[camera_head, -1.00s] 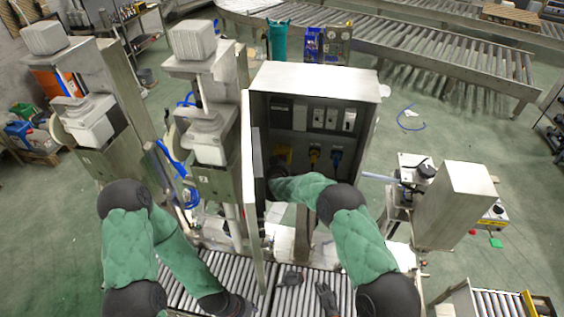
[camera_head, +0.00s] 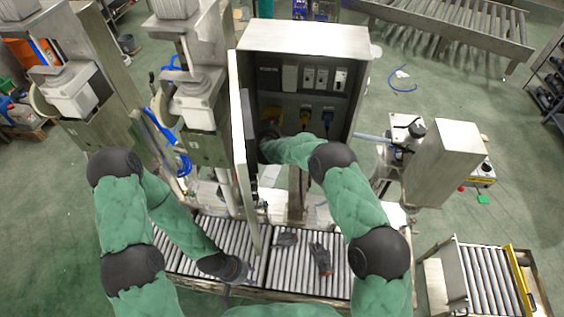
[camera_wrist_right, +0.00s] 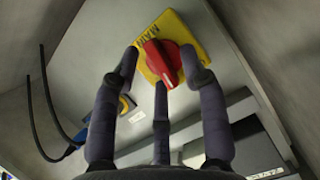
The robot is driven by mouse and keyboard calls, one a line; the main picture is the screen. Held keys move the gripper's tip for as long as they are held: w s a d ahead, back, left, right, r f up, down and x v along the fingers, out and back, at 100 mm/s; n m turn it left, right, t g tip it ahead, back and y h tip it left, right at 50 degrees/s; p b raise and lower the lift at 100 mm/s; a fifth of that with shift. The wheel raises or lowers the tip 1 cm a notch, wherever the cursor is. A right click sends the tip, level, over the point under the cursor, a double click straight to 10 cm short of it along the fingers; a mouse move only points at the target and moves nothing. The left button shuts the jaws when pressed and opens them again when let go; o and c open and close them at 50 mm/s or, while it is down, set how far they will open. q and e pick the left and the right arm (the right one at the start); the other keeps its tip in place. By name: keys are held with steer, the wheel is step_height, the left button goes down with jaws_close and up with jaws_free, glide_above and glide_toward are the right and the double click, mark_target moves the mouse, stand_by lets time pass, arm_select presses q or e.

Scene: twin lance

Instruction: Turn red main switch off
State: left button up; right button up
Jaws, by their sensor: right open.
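The red main switch (camera_wrist_right: 163,62) is a red rotary knob on a yellow plate (camera_wrist_right: 190,30), seen up close in the right wrist view. The plate also shows in the head view (camera_head: 270,117), inside the open electrical cabinet (camera_head: 305,38); the red knob is hidden there. My right gripper (camera_wrist_right: 159,74) is open, with its fingers spread around the knob; I cannot tell whether they touch it. In the head view my right gripper (camera_head: 267,148) is a dark shape partly behind the cabinet door (camera_head: 242,150). My left gripper (camera_head: 238,271) is low over the roller conveyor; its finger state is unclear.
The open door stands close left of my right gripper. A pair of dark gloves (camera_head: 320,259) lies on the rollers (camera_head: 295,275). A steel machine (camera_head: 440,165) stands at the right.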

steer(key=shift+d+f+m+y+b, duration=0.25)
steer(key=shift+m+y+b, duration=0.25)
steer(key=shift+b, duration=0.4)
steer(key=s+d+r+m+t+y+b, duration=0.1)
steer(key=s+r+m+y+b, duration=0.25)
steer(key=s, duration=0.75)
steer(key=s+d+f+n+g+b, duration=0.1)
steer(key=s+f+b, duration=0.4)
steer(key=f, duration=0.8)
steer(key=s+d+f+n+g+b, duration=0.1)
steer(key=s+d+f+g+b, duration=0.3)
steer(key=f, duration=0.9)
steer(key=shift+s+f+n+h+b, duration=0.2)
steer(key=shift+s+n+h+b, duration=0.15)
steer(key=shift+s, duration=0.9)
